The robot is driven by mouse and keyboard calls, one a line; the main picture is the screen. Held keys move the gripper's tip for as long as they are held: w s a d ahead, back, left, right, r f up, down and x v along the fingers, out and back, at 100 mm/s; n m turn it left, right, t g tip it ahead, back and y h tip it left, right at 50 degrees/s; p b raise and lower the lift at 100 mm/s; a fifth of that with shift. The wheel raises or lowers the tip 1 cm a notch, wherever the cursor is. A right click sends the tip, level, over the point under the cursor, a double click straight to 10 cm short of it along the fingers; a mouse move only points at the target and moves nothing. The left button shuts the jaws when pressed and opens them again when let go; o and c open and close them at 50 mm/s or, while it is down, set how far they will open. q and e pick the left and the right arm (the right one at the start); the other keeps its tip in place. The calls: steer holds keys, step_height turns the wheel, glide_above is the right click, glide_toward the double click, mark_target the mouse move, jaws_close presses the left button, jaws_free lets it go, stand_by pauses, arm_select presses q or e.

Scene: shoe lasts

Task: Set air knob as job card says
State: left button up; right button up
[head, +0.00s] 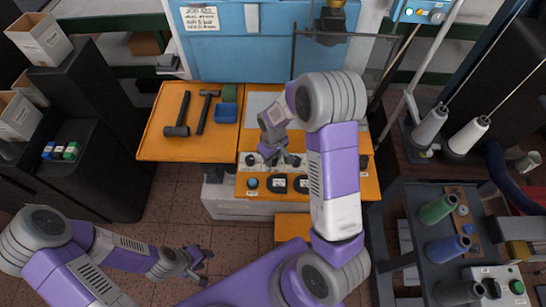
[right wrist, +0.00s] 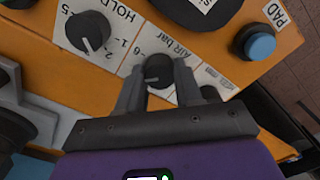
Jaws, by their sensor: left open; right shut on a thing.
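The air knob (right wrist: 158,70) is a black round knob on the white plate marked "AIR bar" in the right wrist view. A "6" shows at its left; other figures are hidden, and I cannot read its setting surely. My right gripper (right wrist: 160,82) is shut on the knob, one finger on each side. In the head view my right gripper (head: 281,160) is down at the panel (head: 225,208) and covers the knob. My left gripper (head: 204,267) is open and empty, low over the floor. A handwritten card (head: 200,18) hangs on the blue machine, too small to read surely.
The HOLD knob (right wrist: 88,32) is left of the air knob, and a blue button (right wrist: 260,45) marked PAD is at the right. Hammers (head: 180,115) and a blue box (head: 226,113) lie on the orange table (head: 155,146). A cart (head: 410,232) with spools stands right.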

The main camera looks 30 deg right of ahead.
steer(key=shift+m, duration=0.3)
steer(key=m, duration=0.8)
steer(key=shift+p, duration=0.35)
steer(key=shift+m, duration=0.3)
steer(key=o, duration=1)
steer(key=shift+o, duration=0.2)
step_height(320, 180, up, 8)
steer(key=shift+f+p, duration=0.2)
steer(key=shift+p, duration=0.5)
